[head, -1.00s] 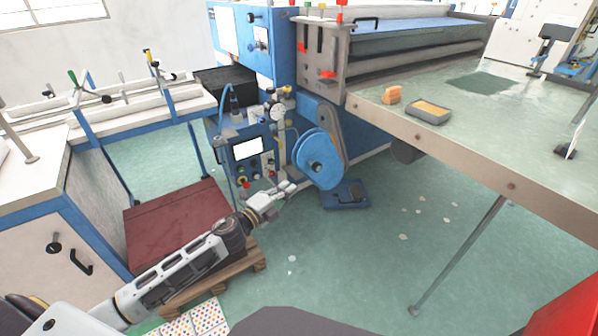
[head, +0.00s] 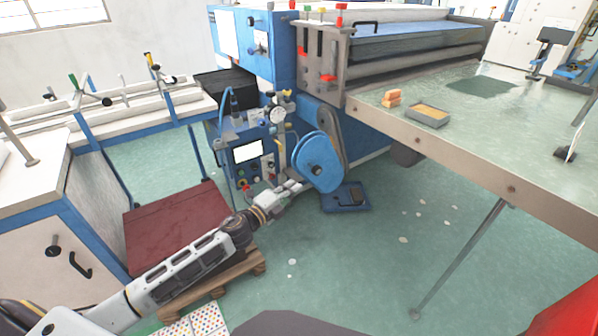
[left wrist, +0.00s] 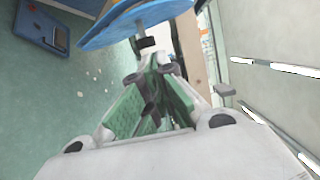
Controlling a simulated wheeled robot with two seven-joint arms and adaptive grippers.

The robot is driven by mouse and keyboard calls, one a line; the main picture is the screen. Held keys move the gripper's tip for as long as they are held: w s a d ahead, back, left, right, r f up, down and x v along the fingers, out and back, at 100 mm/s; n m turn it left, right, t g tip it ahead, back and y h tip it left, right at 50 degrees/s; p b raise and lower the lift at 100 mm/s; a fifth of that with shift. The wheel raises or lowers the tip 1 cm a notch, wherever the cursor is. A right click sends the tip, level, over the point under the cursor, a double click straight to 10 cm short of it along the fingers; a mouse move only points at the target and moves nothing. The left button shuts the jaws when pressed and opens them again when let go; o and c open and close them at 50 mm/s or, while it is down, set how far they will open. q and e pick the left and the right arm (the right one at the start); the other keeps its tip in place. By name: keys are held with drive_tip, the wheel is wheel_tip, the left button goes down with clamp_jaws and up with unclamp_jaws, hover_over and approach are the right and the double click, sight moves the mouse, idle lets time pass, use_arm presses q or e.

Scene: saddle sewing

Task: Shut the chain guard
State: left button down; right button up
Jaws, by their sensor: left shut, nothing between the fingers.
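The chain guard (head: 312,150) is a blue rounded cover on the side of the blue machine. It stands out at an angle in front of a grey-brown elongated housing (head: 331,130), with a gap showing between them. In the left wrist view the guard's blue edge (left wrist: 112,28) crosses the top, just beyond my fingers. My left gripper (head: 296,185) is shut and empty, at the lower left edge of the guard; in the left wrist view its fingertips (left wrist: 154,73) are close together. I cannot tell whether they touch the guard. My right gripper is not in view.
A control box (head: 249,152) with a screen and knobs stands just left of the guard. A blue foot pedal (head: 345,197) lies on the floor below it. A long table (head: 480,125) extends right. A dark red board (head: 175,225) on a pallet lies under my left arm.

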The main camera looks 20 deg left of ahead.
use_arm(q)
drive_tip(key=w, duration=0.9)
drive_tip(key=shift+w+a+b, duration=0.15)
drive_tip(key=shift+a+b, duration=0.05)
drive_tip(key=shift+b, duration=0.2)
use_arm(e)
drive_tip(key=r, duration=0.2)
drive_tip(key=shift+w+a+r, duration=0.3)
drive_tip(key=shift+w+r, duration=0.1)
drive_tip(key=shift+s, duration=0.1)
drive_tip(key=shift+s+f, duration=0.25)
use_arm(q)
drive_tip(key=shift+a, duration=0.1)
